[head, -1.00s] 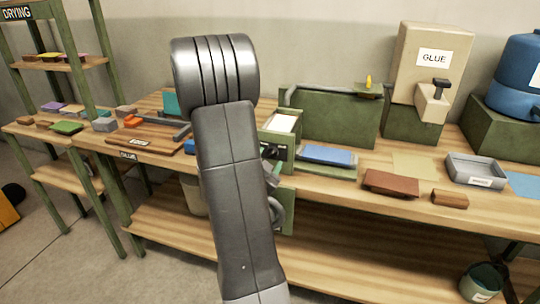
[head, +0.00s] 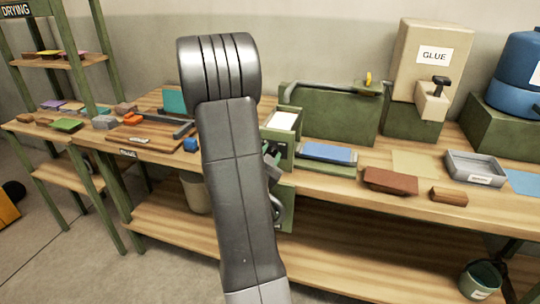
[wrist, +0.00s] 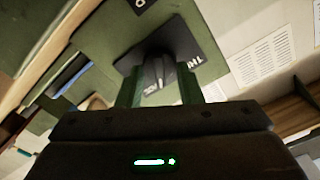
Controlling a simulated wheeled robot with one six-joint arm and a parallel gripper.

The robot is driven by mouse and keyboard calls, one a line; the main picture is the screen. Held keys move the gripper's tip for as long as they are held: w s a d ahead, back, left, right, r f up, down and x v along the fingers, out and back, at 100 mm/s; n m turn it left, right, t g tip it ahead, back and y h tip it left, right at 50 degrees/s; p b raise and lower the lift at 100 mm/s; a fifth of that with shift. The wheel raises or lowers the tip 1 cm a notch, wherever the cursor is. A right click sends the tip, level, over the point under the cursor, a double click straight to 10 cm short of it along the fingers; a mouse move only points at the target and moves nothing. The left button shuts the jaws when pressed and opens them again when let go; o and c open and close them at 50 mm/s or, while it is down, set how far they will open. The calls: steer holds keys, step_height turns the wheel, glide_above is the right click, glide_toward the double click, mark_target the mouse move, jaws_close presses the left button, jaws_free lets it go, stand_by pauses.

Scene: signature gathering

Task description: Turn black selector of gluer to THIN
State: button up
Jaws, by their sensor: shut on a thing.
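The green gluer (head: 325,114) stands on the workbench, with a narrow green panel facing the front beside my arm. In the wrist view, the black selector (wrist: 156,74) sits on a dark plate (wrist: 190,45) with white lettering, which is upside down and partly covered. My gripper (wrist: 158,90) has its two green fingers on either side of the selector and is shut on it. In the head view, my gripper (head: 272,158) is mostly hidden behind my arm at the green panel, and the selector cannot be made out. The selector's exact setting cannot be read.
A blue pad (head: 327,152) lies right of the panel. Brown blocks (head: 390,180) and a grey tray (head: 475,168) are on the bench farther right. The glue dispenser (head: 430,65) stands behind. A drying rack (head: 60,60) is at left.

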steer(key=n, duration=0.4)
steer(key=shift+b, duration=0.35)
steer(key=n, duration=0.3)
steer(key=shift+a+n, duration=0.15)
steer(key=shift+n, duration=0.15)
steer(key=n+p, duration=0.1)
steer(key=n, duration=0.3)
steer(key=shift+a+n+p, duration=0.1)
steer(key=shift+n+p, duration=0.2)
steer(key=shift+n, duration=1.5)
steer(key=o, duration=0.9)
steer(key=shift+o, duration=0.2)
steer(key=b+v, duration=0.1)
steer(key=v, duration=1.2)
steer(key=shift+s, duration=0.3)
